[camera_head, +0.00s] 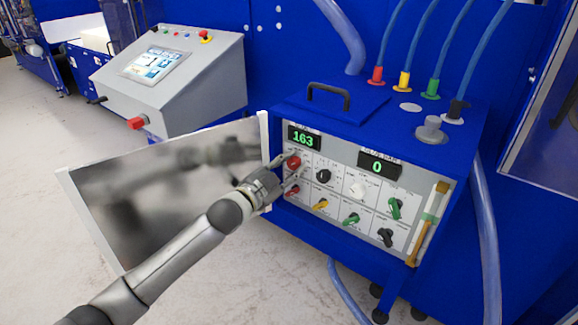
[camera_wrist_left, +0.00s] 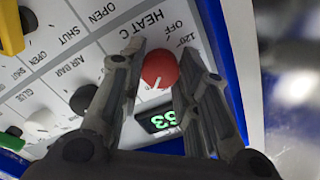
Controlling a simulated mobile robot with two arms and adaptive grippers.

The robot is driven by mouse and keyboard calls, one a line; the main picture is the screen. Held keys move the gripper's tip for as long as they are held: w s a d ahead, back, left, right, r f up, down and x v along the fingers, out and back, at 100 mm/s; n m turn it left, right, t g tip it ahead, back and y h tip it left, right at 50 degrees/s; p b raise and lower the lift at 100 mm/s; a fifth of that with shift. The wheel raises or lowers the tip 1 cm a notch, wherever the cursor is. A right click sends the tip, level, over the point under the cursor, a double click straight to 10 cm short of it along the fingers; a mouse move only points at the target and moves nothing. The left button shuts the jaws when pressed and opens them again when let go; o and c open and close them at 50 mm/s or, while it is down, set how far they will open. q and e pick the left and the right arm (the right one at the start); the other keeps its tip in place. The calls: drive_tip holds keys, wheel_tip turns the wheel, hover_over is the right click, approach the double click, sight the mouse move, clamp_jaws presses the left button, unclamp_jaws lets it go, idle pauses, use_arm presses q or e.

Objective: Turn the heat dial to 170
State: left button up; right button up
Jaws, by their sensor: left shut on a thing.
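The red heat dial (camera_head: 293,162) is at the upper left of the control panel. The green display (camera_head: 303,138) above it reads 163. My left gripper (camera_head: 290,168) is at the panel with its fingers around the red dial. In the left wrist view the red dial (camera_wrist_left: 160,69) sits between the two fingers of my left gripper (camera_wrist_left: 158,72), beside the words HEAT C. The gripper is shut on the dial. The display (camera_wrist_left: 163,120) is partly hidden there. My right gripper is not in view.
A second display (camera_head: 379,166) reads 0. Black (camera_head: 323,176), white (camera_head: 357,188) and green (camera_head: 395,207) knobs sit close to the dial. An open reflective door (camera_head: 150,185) stands left of the panel, behind my left arm. A grey console (camera_head: 170,80) stands farther back.

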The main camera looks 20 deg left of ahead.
use_arm(q)
drive_tip(key=o, duration=1)
drive_tip(key=v, duration=1.2)
